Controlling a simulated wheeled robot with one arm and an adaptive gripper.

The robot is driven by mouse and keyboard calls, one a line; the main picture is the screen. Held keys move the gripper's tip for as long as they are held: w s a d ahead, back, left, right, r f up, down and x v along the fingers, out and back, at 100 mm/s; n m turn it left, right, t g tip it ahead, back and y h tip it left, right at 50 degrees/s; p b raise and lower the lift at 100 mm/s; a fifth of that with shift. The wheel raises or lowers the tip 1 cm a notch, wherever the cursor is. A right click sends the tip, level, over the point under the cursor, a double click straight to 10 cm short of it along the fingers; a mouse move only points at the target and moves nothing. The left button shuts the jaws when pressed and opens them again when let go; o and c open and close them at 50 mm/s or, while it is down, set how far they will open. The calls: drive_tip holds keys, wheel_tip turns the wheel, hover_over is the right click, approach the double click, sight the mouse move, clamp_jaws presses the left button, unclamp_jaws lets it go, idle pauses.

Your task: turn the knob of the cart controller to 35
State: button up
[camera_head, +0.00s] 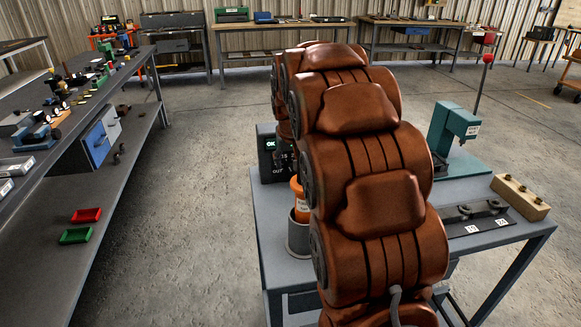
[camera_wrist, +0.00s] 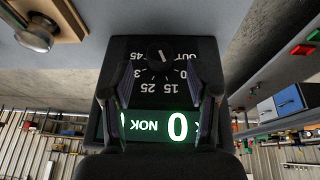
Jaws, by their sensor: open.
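The cart controller (camera_head: 267,165) is a dark box at the back left of the cart, partly hidden by my arm in the head view. In the wrist view its dark face (camera_wrist: 120,60) appears upside down, with a round black knob (camera_wrist: 160,54) and white dial numbers including 15, 25 and 45. The knob's exact setting is too small to read surely. The lit green display (camera_wrist: 160,125) shows 0 and NOK. My gripper (camera_wrist: 165,84) is open, its two dark fingers apart in front of the face and pointing toward the knob. I see no contact with the knob.
On the cart (camera_head: 272,215) are an orange item (camera_head: 298,196) in a grey cup (camera_head: 297,238), a green press (camera_head: 452,125), a dark plate (camera_head: 462,229) and a wooden block (camera_head: 519,197). A long workbench (camera_head: 125,80) stands left, with open floor between.

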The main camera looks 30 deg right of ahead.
sight(291, 167)
drive_tip(key=shift+x, duration=1.85)
drive_tip(key=shift+s, duration=0.1)
drive_tip(key=shift+c, duration=0.3)
clamp_jaws()
